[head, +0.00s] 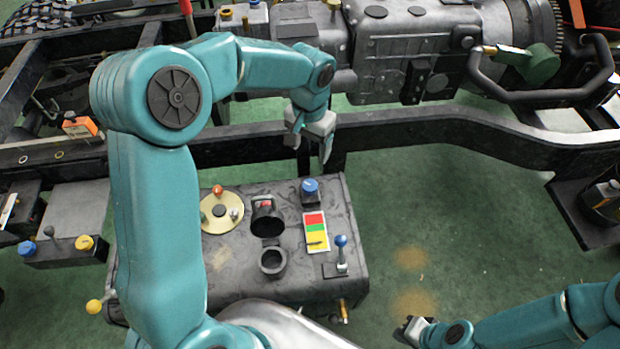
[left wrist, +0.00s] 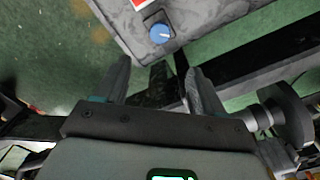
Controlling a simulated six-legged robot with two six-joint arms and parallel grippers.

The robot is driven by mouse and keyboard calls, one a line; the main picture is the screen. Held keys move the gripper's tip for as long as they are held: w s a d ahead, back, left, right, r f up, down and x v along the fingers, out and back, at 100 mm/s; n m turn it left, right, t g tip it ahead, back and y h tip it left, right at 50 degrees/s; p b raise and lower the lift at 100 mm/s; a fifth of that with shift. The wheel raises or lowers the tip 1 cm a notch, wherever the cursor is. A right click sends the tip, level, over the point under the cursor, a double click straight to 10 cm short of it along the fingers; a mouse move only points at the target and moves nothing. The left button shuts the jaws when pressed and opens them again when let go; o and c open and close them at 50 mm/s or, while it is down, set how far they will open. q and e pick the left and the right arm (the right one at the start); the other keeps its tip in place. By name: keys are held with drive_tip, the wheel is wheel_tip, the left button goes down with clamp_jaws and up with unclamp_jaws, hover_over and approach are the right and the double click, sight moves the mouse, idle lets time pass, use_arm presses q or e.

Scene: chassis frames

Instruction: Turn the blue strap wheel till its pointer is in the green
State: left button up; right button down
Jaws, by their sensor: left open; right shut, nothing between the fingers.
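The blue strap wheel (head: 310,188) is a small blue knob on the far right corner of the dark grey tank box (head: 240,276). Beside it is a plate with red, green and yellow bands (head: 316,228); a thin dark pointer appears to lie in the yellow. My left gripper (head: 312,146) is open and empty, beyond and above the wheel. In the left wrist view the wheel (left wrist: 160,33), with a white mark, shows past the open fingers (left wrist: 157,68), apart from them. My right gripper (head: 412,329) is shut and empty at the bottom, right of the box.
A black chassis rail (head: 400,134) runs behind the box. Green floor (head: 470,225) lies open to the right.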

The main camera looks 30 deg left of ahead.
sight(310, 185)
use_arm(q)
wheel_tip(310, 185, down, 15)
drive_tip(key=shift+r+b, duration=0.1)
drive_tip(key=shift+b, duration=0.4)
drive_tip(key=c, duration=1.1)
